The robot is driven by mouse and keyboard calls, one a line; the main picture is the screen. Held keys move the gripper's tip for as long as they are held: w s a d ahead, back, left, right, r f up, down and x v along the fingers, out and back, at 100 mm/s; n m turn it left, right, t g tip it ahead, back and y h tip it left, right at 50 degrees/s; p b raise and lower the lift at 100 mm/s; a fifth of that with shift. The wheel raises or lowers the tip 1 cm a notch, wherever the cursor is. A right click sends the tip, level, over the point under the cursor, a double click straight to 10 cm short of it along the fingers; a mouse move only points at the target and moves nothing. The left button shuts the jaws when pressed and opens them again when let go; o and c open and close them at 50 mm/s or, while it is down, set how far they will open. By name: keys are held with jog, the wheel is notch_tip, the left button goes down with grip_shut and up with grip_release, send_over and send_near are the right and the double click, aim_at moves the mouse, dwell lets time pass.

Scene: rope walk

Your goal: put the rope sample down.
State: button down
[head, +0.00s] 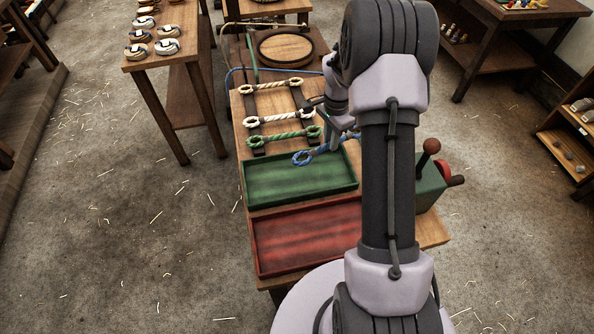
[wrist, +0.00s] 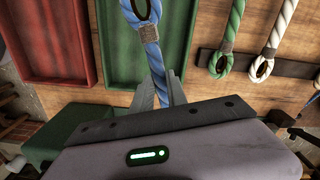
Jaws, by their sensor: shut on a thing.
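My gripper (wrist: 158,92) is shut on a blue rope sample (wrist: 151,58) with an eye at its end. In the head view the blue eye (head: 302,158) shows in front of the far edge of the green tray (head: 300,183). In the wrist view the rope lies across the green tray (wrist: 118,62); its height above the tray is hard to tell. The rope's other end is hidden by my arm and gripper. A red tray (head: 308,236) sits nearer than the green one. Both trays look empty.
Behind the green tray, a green rope (head: 290,138), a white rope (head: 280,118) and a cream rope (head: 270,86) lie across two dark bars. A green box with a lever (head: 430,180) stands right of the trays. A round wooden disc (head: 285,48) is farther back.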

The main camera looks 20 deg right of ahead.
aim_at(344, 139)
jog(key=d+m, duration=0.1)
jog(key=d+f+m, duration=0.1)
jog(key=d, duration=0.1)
jog(key=d+f+m, duration=0.1)
jog(key=shift+s+d+f, duration=0.15)
jog(key=shift+s+f, duration=0.05)
jog(key=shift+d+f+m, duration=0.1)
jog(key=shift+f+m, duration=0.1)
jog(key=shift+m, duration=0.1)
jog(key=a+b, duration=0.1)
jog(key=a, duration=0.4)
jog(key=a+f+b, duration=0.1)
jog(key=a, duration=0.4)
jog(key=a+b, duration=0.2)
jog(key=a, duration=0.3)
jog(key=shift+s+a+f, duration=0.15)
jog(key=shift+s+f, duration=0.1)
jog(key=shift+s, duration=0.1)
jog(key=shift+a+f, duration=0.2)
jog(key=shift+f, duration=0.05)
jog(key=shift+f+b, duration=0.75)
jog(key=shift+f, duration=0.7)
jog(key=shift+f, duration=0.2)
jog(key=c, duration=1.3)
grip_release()
jog(key=shift+d, duration=0.1)
